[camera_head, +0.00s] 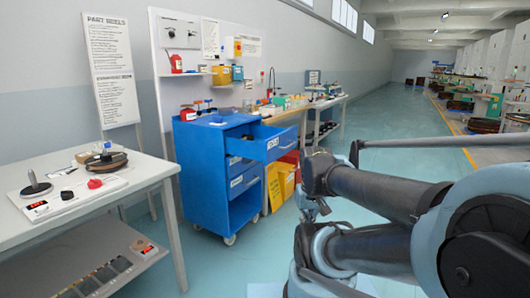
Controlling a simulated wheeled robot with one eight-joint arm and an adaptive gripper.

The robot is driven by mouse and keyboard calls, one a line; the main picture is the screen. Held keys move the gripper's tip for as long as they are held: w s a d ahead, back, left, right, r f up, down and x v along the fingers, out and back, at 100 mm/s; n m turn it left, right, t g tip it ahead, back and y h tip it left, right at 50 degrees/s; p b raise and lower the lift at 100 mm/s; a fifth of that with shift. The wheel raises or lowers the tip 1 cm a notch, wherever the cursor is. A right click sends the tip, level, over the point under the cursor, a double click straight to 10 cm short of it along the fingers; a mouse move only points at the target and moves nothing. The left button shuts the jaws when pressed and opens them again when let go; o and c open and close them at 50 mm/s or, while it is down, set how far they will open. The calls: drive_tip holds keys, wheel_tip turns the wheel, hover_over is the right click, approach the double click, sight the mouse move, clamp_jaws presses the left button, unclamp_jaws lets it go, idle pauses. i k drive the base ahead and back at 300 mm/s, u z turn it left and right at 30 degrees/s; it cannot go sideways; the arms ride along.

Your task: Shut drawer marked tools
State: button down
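The blue drawer cart (200,160) stands against the wall, left of centre. Its top drawer (279,145) is pulled out to the right, with its inside partly visible. A white label is on that drawer's front, but its lettering is too small to read surely. The drawers below it (246,181) look shut and carry labels too. My arm comes in from the right, and its end is to the right of the cart, apart from the open drawer. My gripper (318,208) seems to be the small dark part beneath the arm's end; its fingers cannot be made out.
A white table (150,170) with a reel and small items stands at left. A workbench (312,102) runs behind the cart. The floor (400,155) beyond my arm is clear.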

sight(274, 142)
drive_tip(key=u, duration=0.05)
drive_tip(key=i, duration=1)
drive_tip(key=z, duration=0.05)
